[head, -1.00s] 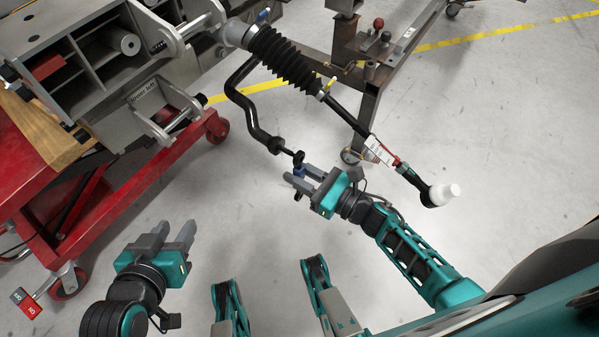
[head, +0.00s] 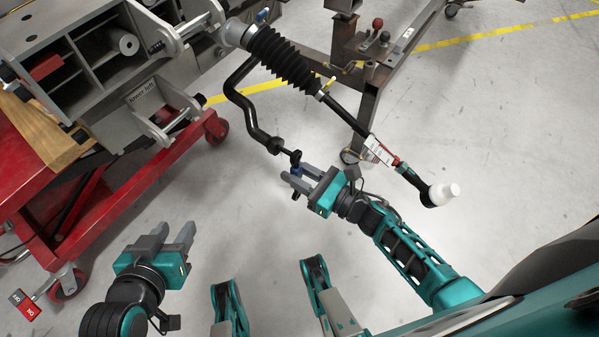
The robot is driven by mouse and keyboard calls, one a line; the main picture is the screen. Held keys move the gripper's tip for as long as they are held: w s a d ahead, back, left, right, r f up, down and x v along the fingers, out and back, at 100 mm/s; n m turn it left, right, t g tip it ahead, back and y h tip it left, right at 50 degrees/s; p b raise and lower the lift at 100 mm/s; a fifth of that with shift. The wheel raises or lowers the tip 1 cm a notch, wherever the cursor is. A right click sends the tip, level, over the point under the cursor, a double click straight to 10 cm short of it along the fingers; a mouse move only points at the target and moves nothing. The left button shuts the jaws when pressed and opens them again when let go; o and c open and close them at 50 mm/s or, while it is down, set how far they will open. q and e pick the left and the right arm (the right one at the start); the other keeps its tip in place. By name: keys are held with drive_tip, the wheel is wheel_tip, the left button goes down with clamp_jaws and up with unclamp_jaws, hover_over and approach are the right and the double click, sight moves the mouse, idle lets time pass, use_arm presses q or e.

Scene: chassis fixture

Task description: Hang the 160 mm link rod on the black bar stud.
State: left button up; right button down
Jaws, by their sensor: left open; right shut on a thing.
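The black bar (head: 247,108) curves down from beside the bellows and ends near my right gripper. Its stud is at that lower end (head: 278,146) but is too small to make out clearly. My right gripper (head: 297,178) is shut on the link rod (head: 296,168), which shows only as a small dark and blue piece at the fingertips. The rod's upper end appears right beside the bar's end; I cannot tell whether it is around the stud, touching or apart. Most of the rod is hidden by the fingers. My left gripper (head: 173,236) is open and empty, low at the left.
A black bellows (head: 283,60) with a tie rod (head: 345,118) runs above and right of my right gripper. A grey fixture (head: 95,75) stands on a red wheeled cart (head: 130,196) at the left. A brown steel stand (head: 350,85) is behind. Floor at right is clear.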

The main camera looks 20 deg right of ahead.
drive_tip(key=shift+x, duration=1.7)
drive_tip(key=c, duration=0.8)
unclamp_jaws()
drive_tip(key=shift+o, duration=0.2)
drive_tip(key=shift+s+d, duration=0.1)
drive_tip(key=shift+v, duration=3.35)
drive_tip(key=shift+s+d, duration=0.1)
